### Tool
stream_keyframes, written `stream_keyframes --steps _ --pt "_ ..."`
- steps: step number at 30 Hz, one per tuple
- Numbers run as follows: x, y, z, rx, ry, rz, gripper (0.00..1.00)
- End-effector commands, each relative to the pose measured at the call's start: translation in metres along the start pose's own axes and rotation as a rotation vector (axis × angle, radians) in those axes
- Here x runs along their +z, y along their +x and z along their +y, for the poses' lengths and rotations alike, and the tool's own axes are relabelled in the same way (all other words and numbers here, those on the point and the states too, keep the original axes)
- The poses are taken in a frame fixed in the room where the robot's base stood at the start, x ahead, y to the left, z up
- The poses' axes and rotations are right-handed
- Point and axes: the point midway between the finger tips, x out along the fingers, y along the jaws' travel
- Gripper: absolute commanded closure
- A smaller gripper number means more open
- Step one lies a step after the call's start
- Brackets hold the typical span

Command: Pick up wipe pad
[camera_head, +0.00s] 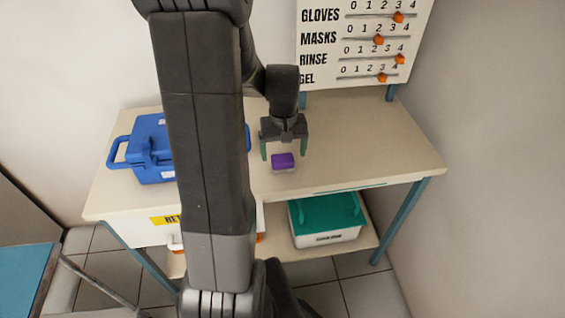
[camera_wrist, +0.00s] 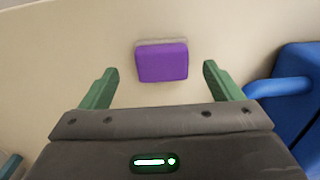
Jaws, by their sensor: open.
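The wipe pad appears to be the small purple block (camera_head: 283,161) with a pale edge, lying on the beige tabletop. It also shows in the wrist view (camera_wrist: 162,62), between and just beyond the two green fingertips. My gripper (camera_head: 285,151) is open and empty, pointing down above the table close to the purple block. In the wrist view my gripper (camera_wrist: 157,75) has a finger on either side of the block's line, with gaps on both sides. No contact shows.
A blue case (camera_head: 152,165) with handles stands on the left of the beige table (camera_head: 385,160), partly behind my arm. A board with sliders (camera_head: 365,40) stands at the back. A teal-lidded box (camera_head: 325,215) sits on the lower shelf. The table's right side is clear.

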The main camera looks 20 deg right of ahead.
Motion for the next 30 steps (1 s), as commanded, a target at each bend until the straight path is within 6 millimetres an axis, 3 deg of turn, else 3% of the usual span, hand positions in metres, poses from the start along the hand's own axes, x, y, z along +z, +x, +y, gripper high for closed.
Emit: stream_keyframes --steps 6,16,23,26,30 --pt "0.0 0.032 -0.003 -0.001 0.0 -0.004 0.15" --pt "-0.001 0.038 -0.003 0.0 0.0 -0.001 0.15" --pt "0.0 0.038 -0.003 0.0 0.0 -0.001 0.6" --pt "0.0 0.038 -0.003 0.0 0.0 -0.001 0.66" --pt "-0.001 0.037 -0.003 0.0 0.0 -0.001 0.66"
